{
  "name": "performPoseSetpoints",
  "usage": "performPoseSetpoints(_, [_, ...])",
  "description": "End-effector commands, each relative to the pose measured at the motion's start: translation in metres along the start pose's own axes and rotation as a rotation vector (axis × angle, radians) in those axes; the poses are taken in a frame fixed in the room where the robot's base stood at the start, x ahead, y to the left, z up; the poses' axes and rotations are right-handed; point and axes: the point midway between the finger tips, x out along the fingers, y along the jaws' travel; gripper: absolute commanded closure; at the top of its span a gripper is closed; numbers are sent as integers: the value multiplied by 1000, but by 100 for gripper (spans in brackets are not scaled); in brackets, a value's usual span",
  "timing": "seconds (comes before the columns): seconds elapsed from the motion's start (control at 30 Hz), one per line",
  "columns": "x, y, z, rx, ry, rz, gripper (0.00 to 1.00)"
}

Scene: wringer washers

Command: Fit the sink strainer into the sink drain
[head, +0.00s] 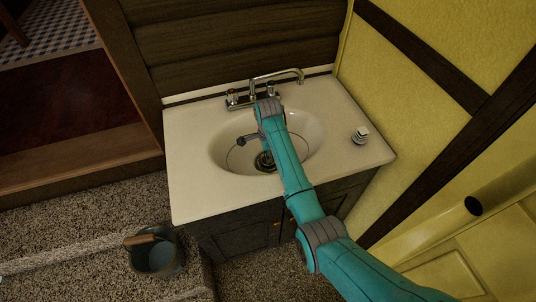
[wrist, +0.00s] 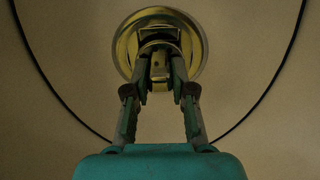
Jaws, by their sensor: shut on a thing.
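The sink (head: 226,152) is an oval cream basin set in a pale countertop. A dark round drain area (head: 265,163) shows at the basin bottom, partly covered by my arm. In the wrist view my gripper (wrist: 161,72) is shut on the upright middle piece of the sink strainer (wrist: 158,48). A shiny gold-coloured round rim (wrist: 201,45) surrounds that piece. I cannot tell which part of this rim is strainer and which is drain, nor whether the strainer is seated or just above. In the head view the fingers are mostly hidden by my teal arm, low over the drain.
A two-handled faucet (head: 262,92) stands at the sink's back edge. A small pale-topped metal item (head: 360,135) stands on the right countertop. A dark bucket (head: 158,262) is on the floor at left. A wooden wall and a yellow wall close in the back and right.

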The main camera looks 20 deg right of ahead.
Motion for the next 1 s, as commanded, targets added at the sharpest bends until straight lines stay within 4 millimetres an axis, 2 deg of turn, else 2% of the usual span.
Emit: performPoseSetpoints(1.0, [6, 0, 0, 0, 0, 0, 100])
